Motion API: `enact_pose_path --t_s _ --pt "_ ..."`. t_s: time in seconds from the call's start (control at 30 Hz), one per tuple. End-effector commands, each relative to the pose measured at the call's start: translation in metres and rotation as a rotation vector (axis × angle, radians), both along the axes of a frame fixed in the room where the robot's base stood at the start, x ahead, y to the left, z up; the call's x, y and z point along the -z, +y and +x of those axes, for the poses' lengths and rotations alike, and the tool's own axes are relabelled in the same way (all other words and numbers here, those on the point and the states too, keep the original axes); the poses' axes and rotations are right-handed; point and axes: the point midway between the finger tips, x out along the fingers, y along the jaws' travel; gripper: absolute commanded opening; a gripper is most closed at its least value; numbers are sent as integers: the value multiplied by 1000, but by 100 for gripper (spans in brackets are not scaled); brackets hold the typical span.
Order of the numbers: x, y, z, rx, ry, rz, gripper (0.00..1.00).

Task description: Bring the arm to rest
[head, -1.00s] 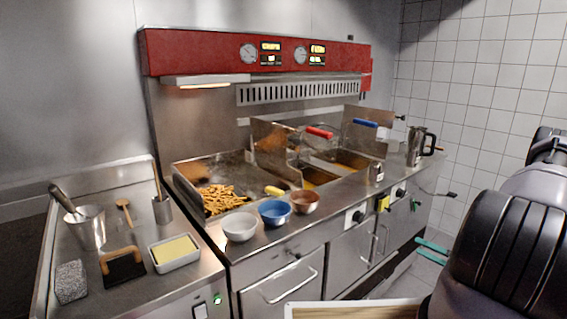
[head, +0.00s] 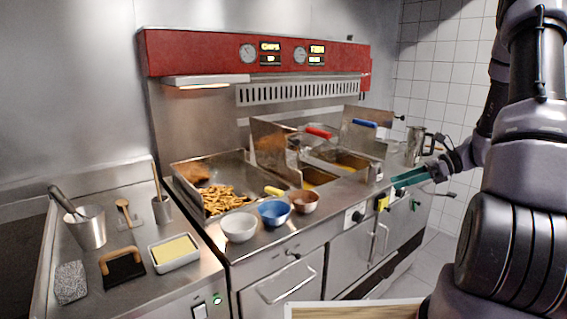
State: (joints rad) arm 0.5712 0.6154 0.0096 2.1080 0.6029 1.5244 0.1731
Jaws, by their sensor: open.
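My arm (head: 530,150) stands raised and folded along the right side of the head view. My gripper (head: 405,180) sticks out to the left from it, in front of the fryer's right end, near the metal jug (head: 417,147). Its teal fingers are open, and I see nothing held between them. It partly covers the counter edge behind it; I cannot tell whether it touches anything.
The fryer counter holds fries (head: 225,198), a white bowl (head: 239,227), a blue bowl (head: 274,213) and a brown bowl (head: 305,201). A tray with yellow contents (head: 175,251) and a scraper (head: 122,266) lie on the left counter. A board edge (head: 350,309) shows at the bottom.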

Motion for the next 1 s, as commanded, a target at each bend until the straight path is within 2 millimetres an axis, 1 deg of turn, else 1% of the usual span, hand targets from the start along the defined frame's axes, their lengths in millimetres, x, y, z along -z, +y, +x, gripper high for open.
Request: enact_pose_path --t_s 0.03,0.1,0.3,0.5,0.8,0.9,1.0 --pt "-21 12 -6 -67 -55 -67 87" --pt "-43 25 -16 -154 -124 -155 87" --pt "-97 56 -51 -392 -334 -402 87" --pt "-144 78 -91 -611 -564 -646 87" --pt "-203 94 -150 -880 -939 -1010 87" --pt "-219 96 -167 -946 -1057 -1120 87" --pt "-231 96 -181 -992 -1151 -1209 87"
